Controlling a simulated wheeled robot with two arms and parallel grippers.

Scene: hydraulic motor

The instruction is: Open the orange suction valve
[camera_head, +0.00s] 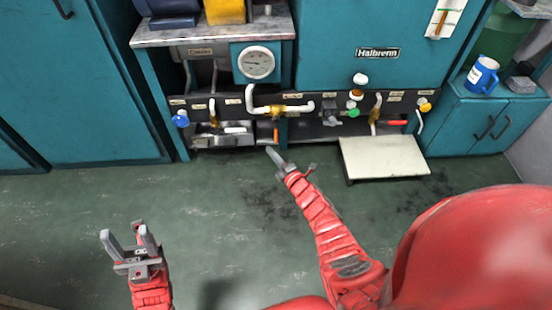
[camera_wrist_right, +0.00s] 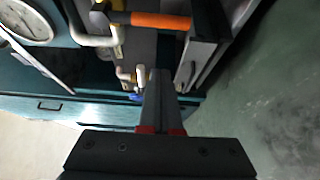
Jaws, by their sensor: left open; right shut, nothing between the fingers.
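A valve handle with an orange grip (camera_head: 276,135) shows low on the front of the teal machine in the head view, below the white pipe. In the right wrist view the orange grip (camera_wrist_right: 160,20) lies across the top, on a dark bar. My right gripper (camera_head: 273,154) is shut and empty, just in front of and below the orange grip. In the right wrist view its closed fingers (camera_wrist_right: 158,88) point toward the machine, with a visible gap to the grip. My left gripper (camera_head: 128,240) is open and empty, low over the floor at the left.
A white pipe with a brass fitting (camera_head: 278,111) runs above the handle. A round gauge (camera_head: 256,62) is higher up. A pale low platform (camera_head: 384,158) stands to the right. A metal tray (camera_head: 222,134) is at the left. The green floor (camera_head: 225,205) is clear.

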